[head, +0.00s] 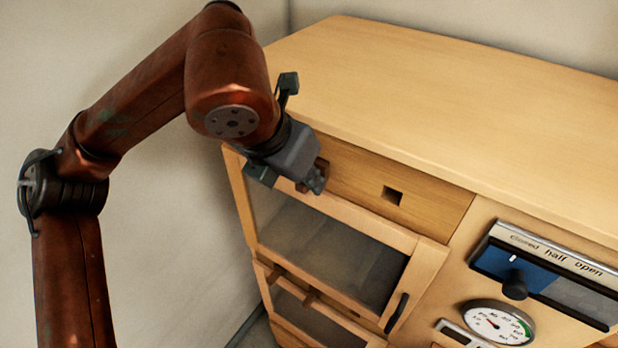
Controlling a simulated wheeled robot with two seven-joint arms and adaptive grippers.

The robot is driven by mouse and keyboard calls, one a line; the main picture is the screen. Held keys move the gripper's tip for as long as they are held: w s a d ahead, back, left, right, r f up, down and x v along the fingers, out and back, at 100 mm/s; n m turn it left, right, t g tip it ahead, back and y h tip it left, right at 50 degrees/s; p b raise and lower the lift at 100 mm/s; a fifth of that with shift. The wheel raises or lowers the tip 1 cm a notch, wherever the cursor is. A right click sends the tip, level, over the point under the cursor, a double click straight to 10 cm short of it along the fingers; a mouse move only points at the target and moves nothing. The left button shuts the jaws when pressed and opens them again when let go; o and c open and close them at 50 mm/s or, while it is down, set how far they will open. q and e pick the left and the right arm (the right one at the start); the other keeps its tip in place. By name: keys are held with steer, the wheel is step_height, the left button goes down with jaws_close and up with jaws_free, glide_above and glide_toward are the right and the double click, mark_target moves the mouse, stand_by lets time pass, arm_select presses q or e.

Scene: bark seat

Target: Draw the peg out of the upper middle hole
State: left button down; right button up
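My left gripper (312,180) is at the upper part of the wooden cabinet front, near the left end of the upper panel (435,206). A small dark brown piece (323,168) shows beside its fingertips; it may be a peg, but the fingers cover most of it. I cannot tell whether the fingers are closed on it or whether it sits in a hole. A square dark hole (392,195) is in the upper panel to the right of the gripper, with no peg standing out of it. My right gripper is out of view.
The cabinet top (450,100) is bare. Below the panel is a glazed door (330,245) with a dark handle (396,313). Brown pegs (310,297) stick out lower down. At right are a slider with a black knob (514,286) and a dial (497,323).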

arm_select(q)
steer(key=s+a+b, duration=0.4)
steer(key=s+a, duration=0.2)
steer(key=s, duration=0.2)
steer(key=shift+s, duration=0.2)
stand_by(1.2)
stand_by(0.5)
